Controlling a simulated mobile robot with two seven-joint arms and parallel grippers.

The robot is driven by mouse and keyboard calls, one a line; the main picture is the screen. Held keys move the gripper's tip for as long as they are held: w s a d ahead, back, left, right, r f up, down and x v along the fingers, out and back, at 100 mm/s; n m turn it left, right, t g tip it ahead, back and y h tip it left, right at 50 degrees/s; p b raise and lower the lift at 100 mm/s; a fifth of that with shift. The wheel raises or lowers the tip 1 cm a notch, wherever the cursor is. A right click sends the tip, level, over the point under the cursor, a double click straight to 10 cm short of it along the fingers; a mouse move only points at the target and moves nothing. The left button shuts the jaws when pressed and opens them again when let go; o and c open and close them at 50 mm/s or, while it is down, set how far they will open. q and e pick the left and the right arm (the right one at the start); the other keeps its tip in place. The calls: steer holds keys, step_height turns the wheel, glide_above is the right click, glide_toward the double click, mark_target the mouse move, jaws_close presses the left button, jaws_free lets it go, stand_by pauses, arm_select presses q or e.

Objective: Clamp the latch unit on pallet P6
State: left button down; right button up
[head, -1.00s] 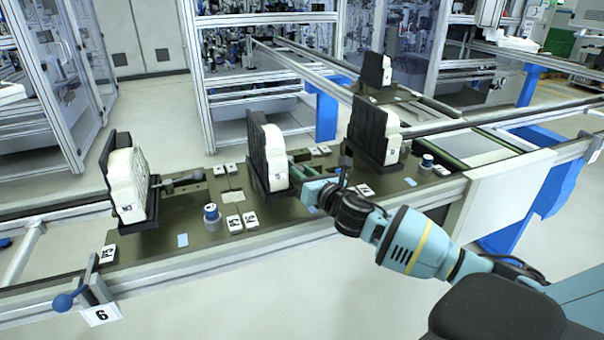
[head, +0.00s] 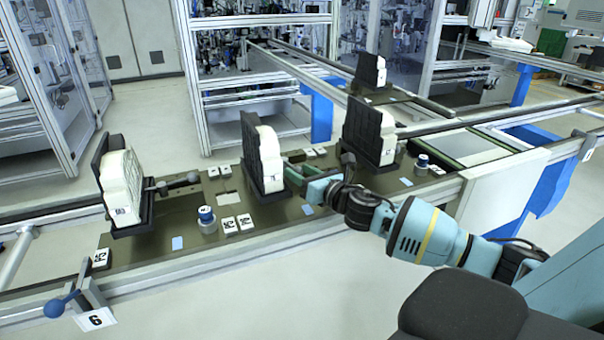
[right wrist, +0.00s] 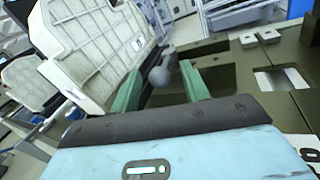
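White latch units with black backs stand upright on dark pallets: one at the left (head: 122,185), one in the middle (head: 268,155) and one to the right (head: 385,135). I cannot read a P6 label. My right gripper (head: 294,174) is just right of the middle unit. In the right wrist view its green fingers (right wrist: 160,90) are apart, with a grey ball knob (right wrist: 160,76) showing between and slightly beyond them. I cannot tell whether they touch it. A white ribbed unit (right wrist: 95,45) is close beside the left finger. My left gripper is out of view.
A lever with a grey ball (head: 192,178) sits beside the left unit. A blue-topped knob (head: 207,218) and white label blocks (head: 229,225) stand on the pallets.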

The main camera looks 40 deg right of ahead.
steer(key=shift+s+d+f, duration=0.1)
steer(key=shift+s, duration=3.8)
